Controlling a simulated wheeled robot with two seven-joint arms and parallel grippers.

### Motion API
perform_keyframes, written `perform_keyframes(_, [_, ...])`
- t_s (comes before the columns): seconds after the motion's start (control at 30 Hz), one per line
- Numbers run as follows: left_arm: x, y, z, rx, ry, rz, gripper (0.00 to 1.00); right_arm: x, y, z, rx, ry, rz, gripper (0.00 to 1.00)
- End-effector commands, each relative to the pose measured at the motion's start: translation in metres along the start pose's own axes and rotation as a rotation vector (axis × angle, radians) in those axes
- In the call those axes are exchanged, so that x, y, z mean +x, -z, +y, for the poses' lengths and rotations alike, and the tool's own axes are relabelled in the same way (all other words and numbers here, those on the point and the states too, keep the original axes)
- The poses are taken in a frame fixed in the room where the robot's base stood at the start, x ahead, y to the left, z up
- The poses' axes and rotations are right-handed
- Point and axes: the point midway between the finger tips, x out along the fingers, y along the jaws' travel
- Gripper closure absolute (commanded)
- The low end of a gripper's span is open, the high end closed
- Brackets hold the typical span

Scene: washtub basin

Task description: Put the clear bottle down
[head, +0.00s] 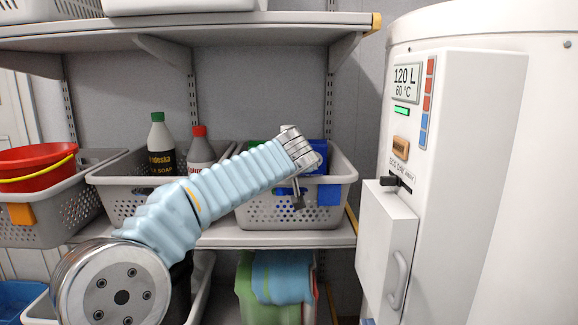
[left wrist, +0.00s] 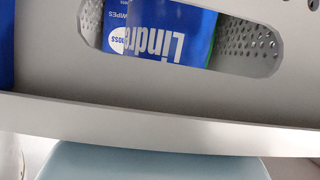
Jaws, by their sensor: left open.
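I cannot make out a clear bottle for certain. My left arm reaches across to the front of the right-hand basket (head: 258,217). My left gripper (head: 299,202) is at that basket's front rim, open, with no bottle visible in it. The left wrist view shows the basket wall (left wrist: 150,92) close up, and no fingers. My right gripper is out of view.
A blue wipes pack (left wrist: 165,30) shows through the basket's handle slot. A red tub (head: 35,168) sits at the left. A white water heater (head: 465,160) stands at the right. Blue cloth (head: 283,278) lies on the lower shelf. The upper shelf (head: 200,30) hangs above the baskets.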

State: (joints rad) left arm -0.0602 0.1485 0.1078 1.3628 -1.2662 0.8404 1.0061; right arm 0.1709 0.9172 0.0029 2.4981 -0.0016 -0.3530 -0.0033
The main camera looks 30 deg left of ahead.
Motion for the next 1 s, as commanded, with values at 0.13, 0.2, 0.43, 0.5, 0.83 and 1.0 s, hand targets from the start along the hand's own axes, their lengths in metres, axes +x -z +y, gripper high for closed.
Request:
perform_keyframes(0.13, [-0.019,0.001,0.001,-0.001,-0.003,0.002,0.00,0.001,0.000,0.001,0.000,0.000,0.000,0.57])
perform_keyframes(0.2, [-0.035,0.001,0.001,-0.001,-0.004,0.003,0.00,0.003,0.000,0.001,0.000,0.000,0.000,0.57])
perform_keyframes(0.43, [-0.088,0.002,0.001,-0.001,-0.003,0.002,0.00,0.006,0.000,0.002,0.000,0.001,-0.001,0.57])
perform_keyframes(0.5, [-0.100,0.002,0.000,-0.001,-0.003,0.002,0.00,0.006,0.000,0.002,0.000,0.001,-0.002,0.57])
perform_keyframes(0.83, [-0.121,0.001,0.000,0.000,0.000,0.000,0.00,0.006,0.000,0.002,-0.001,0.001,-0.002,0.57])
perform_keyframes(1.0, [-0.121,0.001,0.000,0.000,0.000,0.000,0.00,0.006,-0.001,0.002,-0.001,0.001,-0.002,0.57])
